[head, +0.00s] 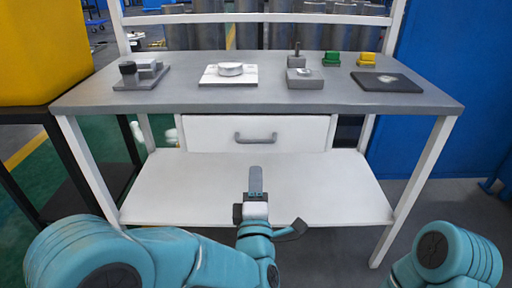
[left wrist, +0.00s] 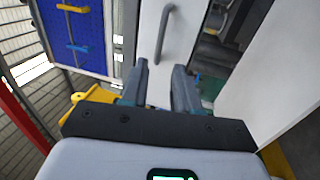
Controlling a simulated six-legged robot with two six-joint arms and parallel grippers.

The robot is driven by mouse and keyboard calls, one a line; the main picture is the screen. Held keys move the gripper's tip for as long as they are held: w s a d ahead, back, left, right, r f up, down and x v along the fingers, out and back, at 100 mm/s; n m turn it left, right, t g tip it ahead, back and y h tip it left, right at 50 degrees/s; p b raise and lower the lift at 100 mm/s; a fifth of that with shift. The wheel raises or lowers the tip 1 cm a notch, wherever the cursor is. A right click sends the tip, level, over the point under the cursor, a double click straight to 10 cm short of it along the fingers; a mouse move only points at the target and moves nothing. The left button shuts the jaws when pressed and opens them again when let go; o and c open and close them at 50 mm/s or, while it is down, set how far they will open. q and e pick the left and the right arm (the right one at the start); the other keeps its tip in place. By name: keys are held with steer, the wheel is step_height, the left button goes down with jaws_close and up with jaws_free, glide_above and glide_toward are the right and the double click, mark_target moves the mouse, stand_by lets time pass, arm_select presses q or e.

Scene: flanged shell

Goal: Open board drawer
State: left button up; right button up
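The white board drawer (head: 210,134) hangs under the grey bench top, and its front looks closed. Its grey bar handle (head: 256,138) sits in the middle of the front. My left gripper (head: 255,180) is in front of and below the handle in the head view, apart from it. In the left wrist view the left gripper (left wrist: 160,85) is open with nothing between its fingers. The handle (left wrist: 164,36) shows beyond the fingertips on the white drawer front (left wrist: 150,30). My right gripper is not in view; only part of my right arm shows.
The bench top (head: 270,97) holds a dark fixture (head: 142,74), a white plate with a round part (head: 229,74), a grey block (head: 304,78), green and yellow pieces, and a dark board (head: 388,82). A bare white shelf (head: 160,190) lies below. A yellow box (head: 45,50) stands left.

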mark_target(256, 142)
arm_select(q)
steer(key=w, duration=0.4)
steer(key=w+r, duration=0.1)
steer(key=w, duration=0.3)
steer(key=w+r, duration=0.1)
steer(key=w, duration=0.3)
steer(key=shift+w+r+b, duration=0.25)
steer(key=shift+b, duration=0.15)
jaws_close()
